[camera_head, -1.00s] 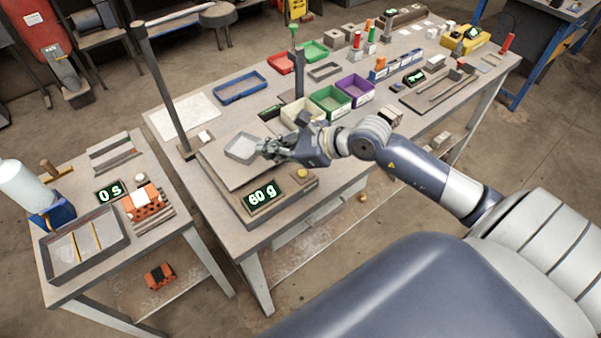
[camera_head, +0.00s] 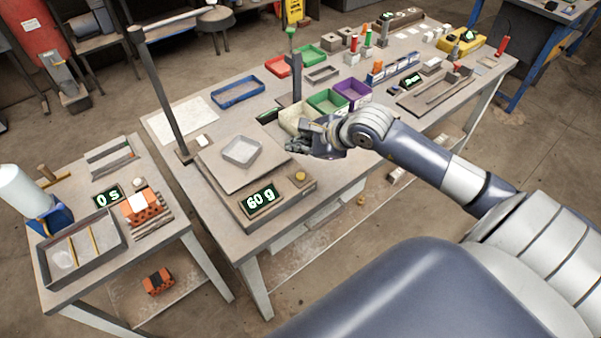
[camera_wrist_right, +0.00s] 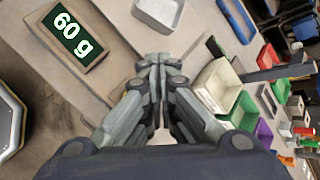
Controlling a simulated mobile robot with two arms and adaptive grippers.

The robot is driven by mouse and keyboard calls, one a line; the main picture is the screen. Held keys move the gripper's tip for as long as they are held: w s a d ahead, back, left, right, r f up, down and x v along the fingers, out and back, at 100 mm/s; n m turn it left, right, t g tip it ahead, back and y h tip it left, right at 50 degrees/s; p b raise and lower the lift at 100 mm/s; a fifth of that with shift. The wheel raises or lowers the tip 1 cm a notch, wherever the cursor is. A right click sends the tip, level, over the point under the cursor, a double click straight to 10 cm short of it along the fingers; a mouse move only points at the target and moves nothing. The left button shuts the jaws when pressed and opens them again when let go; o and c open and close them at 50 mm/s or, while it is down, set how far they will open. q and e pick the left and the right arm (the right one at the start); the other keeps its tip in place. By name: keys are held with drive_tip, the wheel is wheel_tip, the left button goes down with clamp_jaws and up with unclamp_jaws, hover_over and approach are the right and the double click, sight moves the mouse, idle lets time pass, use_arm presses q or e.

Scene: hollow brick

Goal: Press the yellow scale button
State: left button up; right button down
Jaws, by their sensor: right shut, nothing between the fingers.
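The yellow button (camera_head: 300,177) sits on the right front corner of the scale base, beside the display (camera_head: 261,199) reading "60 g". The scale (camera_head: 240,183) carries a small grey tray (camera_head: 241,152) on its plate. My right gripper (camera_head: 290,146) is shut and empty, above the scale's right side and behind the button in the head view. In the right wrist view its closed fingers (camera_wrist_right: 156,62) point towards the scale plate, and the display (camera_wrist_right: 73,38) shows at upper left. The button is mostly hidden by the fingers there. My left gripper is not in view.
Cream, green (camera_head: 327,103) and purple bins stand close to my right gripper. A dark post (camera_head: 296,80) rises behind the scale. A side table at left holds a "0 s" timer (camera_head: 108,197) and a divided tray (camera_head: 80,250). Room in front of the button is clear.

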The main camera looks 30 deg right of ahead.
drive_tip(key=b, duration=0.4)
hover_over(299, 178)
wheel_tip(299, 178, down, 7)
drive_tip(key=shift+f, duration=0.15)
drive_tip(key=shift+w+f+b, duration=0.1)
drive_tip(key=shift+f+b, duration=0.2)
drive_tip(key=shift+b, duration=0.1)
idle(0.7)
drive_tip(key=shift+f+b, duration=0.4)
drive_tip(key=shift+b, duration=0.2)
drive_tip(key=shift+f+b, duration=0.35)
drive_tip(key=shift+b, duration=0.15)
idle(0.4)
idle(0.4)
drive_tip(key=shift+r+p, duration=0.3)
drive_tip(key=shift+r, duration=0.5)
